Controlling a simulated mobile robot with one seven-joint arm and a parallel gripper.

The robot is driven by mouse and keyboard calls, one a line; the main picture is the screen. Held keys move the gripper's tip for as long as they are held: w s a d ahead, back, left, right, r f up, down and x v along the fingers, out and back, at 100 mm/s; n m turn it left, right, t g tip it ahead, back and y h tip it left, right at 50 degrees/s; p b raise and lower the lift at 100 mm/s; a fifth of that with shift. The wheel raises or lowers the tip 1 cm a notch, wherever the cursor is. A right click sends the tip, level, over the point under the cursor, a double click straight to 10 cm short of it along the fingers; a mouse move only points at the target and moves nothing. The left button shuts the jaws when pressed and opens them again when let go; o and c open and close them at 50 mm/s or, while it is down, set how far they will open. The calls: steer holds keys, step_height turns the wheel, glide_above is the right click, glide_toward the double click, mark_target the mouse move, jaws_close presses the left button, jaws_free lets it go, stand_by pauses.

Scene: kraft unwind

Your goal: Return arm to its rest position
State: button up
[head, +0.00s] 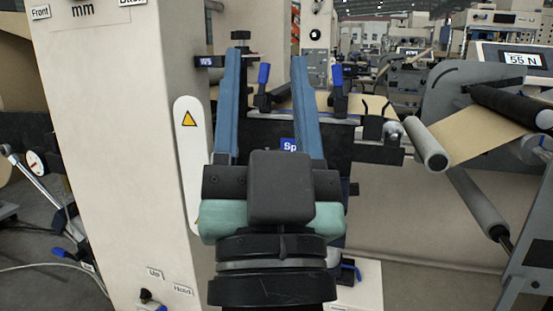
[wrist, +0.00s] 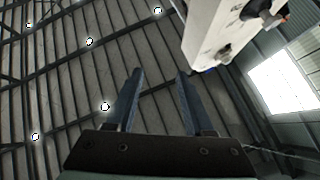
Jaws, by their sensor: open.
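My gripper (head: 269,58) points upward in the middle of the head view, its two long blue fingers spread apart with nothing between them. In the wrist view the same fingers (wrist: 158,78) stand open against the ceiling. The dark palm and teal wrist of my arm fill the lower middle of the head view and hide part of the machine behind. I cannot tell how far the fingers are from the machine parts behind them.
A tall cream machine column (head: 105,150) with a warning label (head: 189,119) stands close on the left. Behind and right are blue-handled clamps, a brown paper web (head: 478,135), a grey roller (head: 426,146) and a display (head: 521,60). The wrist view shows a white housing (wrist: 220,35) at upper right.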

steer(key=s+r+n+t+h, duration=0.1)
steer(key=s+r, duration=0.4)
steer(key=r, duration=0.1)
step_height(320, 180, up, 29)
steer(key=p, duration=2.9)
steer(key=shift+w+d, duration=0.35)
steer(key=shift+w, duration=0.1)
steer(key=shift+s+f, duration=0.1)
steer(key=shift+f, duration=0.05)
